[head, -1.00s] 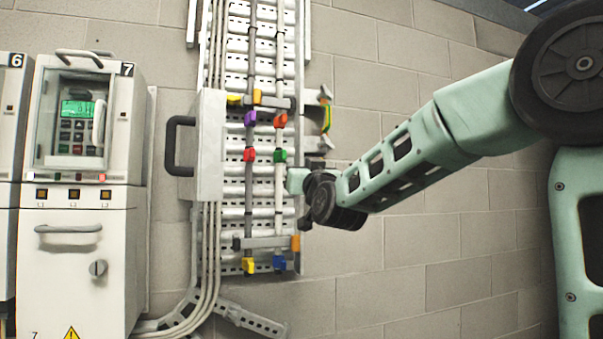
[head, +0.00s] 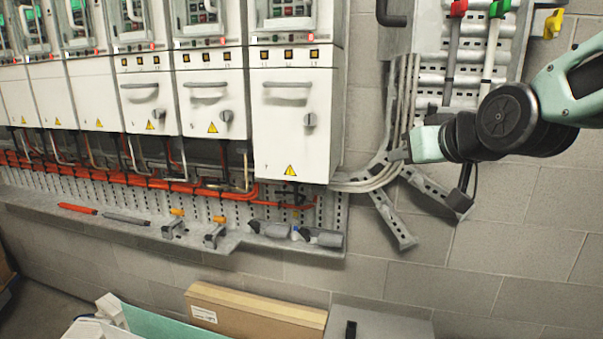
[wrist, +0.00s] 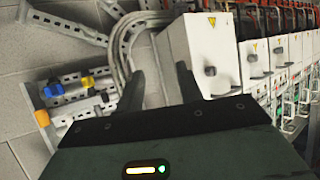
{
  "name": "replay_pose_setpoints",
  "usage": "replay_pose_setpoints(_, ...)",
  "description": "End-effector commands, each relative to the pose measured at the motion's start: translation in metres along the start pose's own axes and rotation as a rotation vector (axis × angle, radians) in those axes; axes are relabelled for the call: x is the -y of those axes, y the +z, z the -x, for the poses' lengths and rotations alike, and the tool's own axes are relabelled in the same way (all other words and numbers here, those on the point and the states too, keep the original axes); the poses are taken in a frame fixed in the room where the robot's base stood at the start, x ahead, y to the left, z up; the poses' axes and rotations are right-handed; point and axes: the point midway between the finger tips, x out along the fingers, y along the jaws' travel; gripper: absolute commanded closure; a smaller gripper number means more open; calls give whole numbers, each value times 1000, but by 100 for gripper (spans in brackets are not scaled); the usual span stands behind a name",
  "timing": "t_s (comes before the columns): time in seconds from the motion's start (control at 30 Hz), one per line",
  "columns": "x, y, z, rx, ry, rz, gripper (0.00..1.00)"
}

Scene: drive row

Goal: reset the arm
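My arm (head: 505,118) reaches in from the right edge in the head view, with its dark wrist joint in front of the wall beside the lower cable rack. In the wrist view my gripper (wrist: 160,78) shows two dark fingers set well apart with nothing held between them. The fingers point towards the wall and the end cabinet (wrist: 205,55). In the head view the gripper is mostly hidden behind the wrist, and only a dark part shows below it.
A row of white cabinets, the nearest one large (head: 292,125), lines the wall. A metal rack (head: 470,75) with coloured handles stands behind the arm. A ledge (head: 225,238) holds several tools. A cardboard box (head: 255,312) lies below. The wall at lower right is bare.

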Motion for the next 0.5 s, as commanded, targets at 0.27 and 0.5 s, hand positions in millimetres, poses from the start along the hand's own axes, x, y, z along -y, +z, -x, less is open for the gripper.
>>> replay_pose_setpoints(0.27,101,168,56,568,-212,149,64)
replay_pose_setpoints(0.5,120,267,136,963,-266,310,64)
